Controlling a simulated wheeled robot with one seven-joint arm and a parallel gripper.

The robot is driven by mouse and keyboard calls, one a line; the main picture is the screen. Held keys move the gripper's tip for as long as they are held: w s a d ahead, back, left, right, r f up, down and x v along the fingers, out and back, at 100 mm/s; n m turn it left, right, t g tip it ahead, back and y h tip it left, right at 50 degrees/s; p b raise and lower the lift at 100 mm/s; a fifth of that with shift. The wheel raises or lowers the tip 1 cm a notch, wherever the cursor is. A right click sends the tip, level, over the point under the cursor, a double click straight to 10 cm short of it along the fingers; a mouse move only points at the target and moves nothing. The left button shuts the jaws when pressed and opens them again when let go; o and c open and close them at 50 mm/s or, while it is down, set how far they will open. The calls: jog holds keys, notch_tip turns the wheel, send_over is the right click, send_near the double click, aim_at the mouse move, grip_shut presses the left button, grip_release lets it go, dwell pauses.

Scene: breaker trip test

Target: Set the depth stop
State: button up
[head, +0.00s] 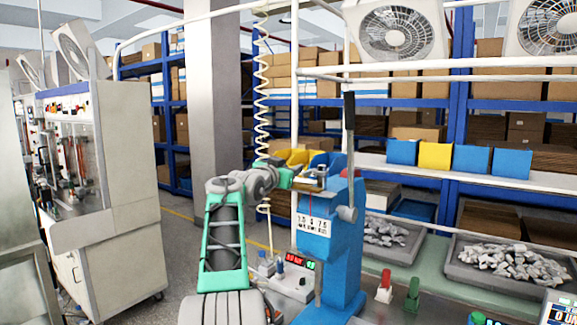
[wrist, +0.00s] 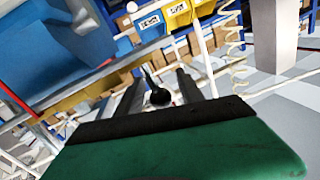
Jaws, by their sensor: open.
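The blue bench press (head: 342,240) stands on the bench, with a white scale plate (head: 314,223) on its front and a black-handled lever (head: 349,110) rising on its right. My gripper (head: 309,182) is at the upper left of the press, in front of its head. In the wrist view my gripper (wrist: 158,84) is open, with its two dark fingers apart. A black round knob (wrist: 160,97) with a short stem shows between the fingers. I cannot tell whether they touch it, or whether it is the depth stop. The blue press body (wrist: 60,45) fills the upper left there.
A box with a red display (head: 298,262) sits left of the press base. Red (head: 384,288) and green (head: 412,295) pegs stand to the right. Grey trays (head: 510,262) of metal parts lie behind. A coiled white cord (head: 263,90) hangs near my arm.

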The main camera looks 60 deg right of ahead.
jog(key=shift+c, duration=0.5)
grip_shut()
dwell(0.8)
